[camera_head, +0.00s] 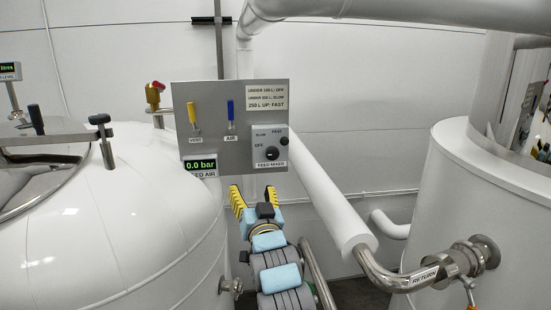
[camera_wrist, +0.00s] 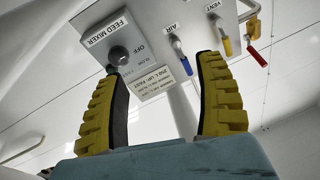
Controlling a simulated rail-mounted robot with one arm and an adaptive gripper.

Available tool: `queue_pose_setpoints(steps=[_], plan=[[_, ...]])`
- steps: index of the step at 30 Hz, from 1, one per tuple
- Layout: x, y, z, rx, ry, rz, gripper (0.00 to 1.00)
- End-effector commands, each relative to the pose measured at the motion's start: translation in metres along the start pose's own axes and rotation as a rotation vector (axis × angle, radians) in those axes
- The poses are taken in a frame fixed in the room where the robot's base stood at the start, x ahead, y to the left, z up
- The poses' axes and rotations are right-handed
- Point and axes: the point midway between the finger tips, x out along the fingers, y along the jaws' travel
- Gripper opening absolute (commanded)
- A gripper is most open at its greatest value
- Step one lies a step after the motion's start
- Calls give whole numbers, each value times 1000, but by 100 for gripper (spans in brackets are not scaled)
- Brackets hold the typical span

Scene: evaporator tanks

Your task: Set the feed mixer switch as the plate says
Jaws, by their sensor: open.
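The feed mixer switch (camera_head: 272,153) is a dark round knob on the grey panel, with OFF, SLOW and FAST around it. I cannot tell which mark it points to. The plate (camera_head: 266,97) above it reads: under 100 L off, a middle line for slow, 250 L up fast. In the wrist view the knob (camera_wrist: 118,56) is upside down near the left finger's tip, with the plate (camera_wrist: 165,80) between the fingers. My gripper (camera_head: 253,193) is open and empty below the panel; its yellow fingers (camera_wrist: 160,70) are wide apart. Contact with the knob is not visible.
A level display (camera_head: 8,67) at the far left is cut off and hard to read. The yellow VENT lever (camera_head: 192,113) and blue AIR lever (camera_head: 230,111) stand left of the knob. A white pipe (camera_head: 325,190) slopes past the panel's right side. Tanks flank both sides.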

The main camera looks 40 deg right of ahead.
Motion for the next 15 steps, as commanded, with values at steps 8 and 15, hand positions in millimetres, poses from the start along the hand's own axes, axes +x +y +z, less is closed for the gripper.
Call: queue_pose_setpoints(steps=[8, 15], plan=[[-7, 48, -39, -4, -128, 109, 71], [-8, 58, -46, -3, -162, 135, 71]])
